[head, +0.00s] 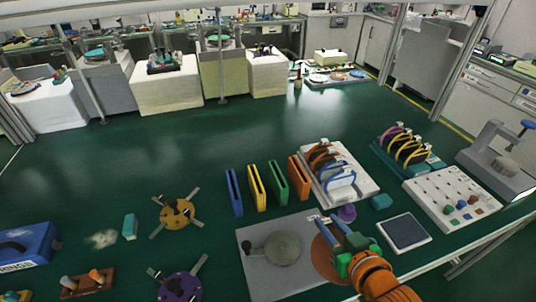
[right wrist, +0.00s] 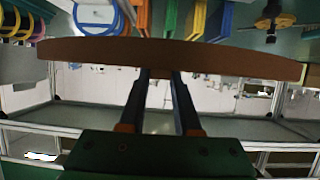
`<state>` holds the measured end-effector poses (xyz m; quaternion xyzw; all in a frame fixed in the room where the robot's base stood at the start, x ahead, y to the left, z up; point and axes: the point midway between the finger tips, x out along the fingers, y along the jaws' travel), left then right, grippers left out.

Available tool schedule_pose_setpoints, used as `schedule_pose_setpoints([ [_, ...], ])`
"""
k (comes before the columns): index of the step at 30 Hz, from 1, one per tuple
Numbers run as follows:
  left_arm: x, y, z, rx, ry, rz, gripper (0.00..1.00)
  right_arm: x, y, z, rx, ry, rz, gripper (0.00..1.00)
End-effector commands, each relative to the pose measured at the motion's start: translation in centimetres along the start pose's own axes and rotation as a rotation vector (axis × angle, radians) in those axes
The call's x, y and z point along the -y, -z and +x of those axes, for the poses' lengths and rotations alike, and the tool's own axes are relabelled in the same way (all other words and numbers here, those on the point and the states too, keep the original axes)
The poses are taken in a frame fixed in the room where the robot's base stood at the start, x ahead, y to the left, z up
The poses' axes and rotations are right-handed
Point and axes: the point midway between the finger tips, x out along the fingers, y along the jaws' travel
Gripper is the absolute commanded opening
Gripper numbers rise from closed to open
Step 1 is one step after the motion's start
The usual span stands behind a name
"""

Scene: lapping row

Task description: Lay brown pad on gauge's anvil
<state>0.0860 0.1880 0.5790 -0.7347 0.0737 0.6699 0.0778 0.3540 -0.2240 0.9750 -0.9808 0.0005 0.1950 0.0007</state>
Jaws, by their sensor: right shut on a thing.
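The brown pad (head: 324,259) is a wide, thin disc. My right gripper (head: 336,228) is shut on it, over the right end of a grey plate in the head view. In the right wrist view the pad (right wrist: 170,58) shows almost edge-on across the tips of the two fingers (right wrist: 168,85). My left gripper is not in view.
A grey plate (head: 255,285) bears a round grey disc (head: 283,248). A dark square plate (head: 404,232), a peg board (head: 422,205) and racks of coloured rings (head: 352,195) lie between pad and gauge. Several coloured slabs (head: 256,187) stand behind.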

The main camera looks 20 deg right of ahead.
Motion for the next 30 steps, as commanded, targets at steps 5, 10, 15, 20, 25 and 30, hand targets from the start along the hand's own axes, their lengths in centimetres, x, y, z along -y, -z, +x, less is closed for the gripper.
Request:
schedule_pose_setpoints([
  [5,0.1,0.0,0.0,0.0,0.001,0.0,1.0,0.5,-0.7,-0.1,0.004,0.141,-0.066,0.0],
  [10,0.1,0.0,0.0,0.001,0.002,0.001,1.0,2.1,0.1,-1.4,0.001,0.391,-0.172,0.0],
  [15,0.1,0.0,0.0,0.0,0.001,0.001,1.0,4.8,3.1,-4.3,-0.002,0.684,-0.302,0.0],
  [20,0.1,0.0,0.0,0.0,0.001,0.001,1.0,6.6,5.4,-6.7,0.001,0.852,-0.364,0.0],
  [25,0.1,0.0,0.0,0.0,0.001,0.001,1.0,6.9,6.1,-7.2,-0.009,0.879,-0.367,0.0],
  [30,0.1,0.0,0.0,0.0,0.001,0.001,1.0,6.9,6.1,-7.2,-0.009,0.878,-0.364,0.0],
])
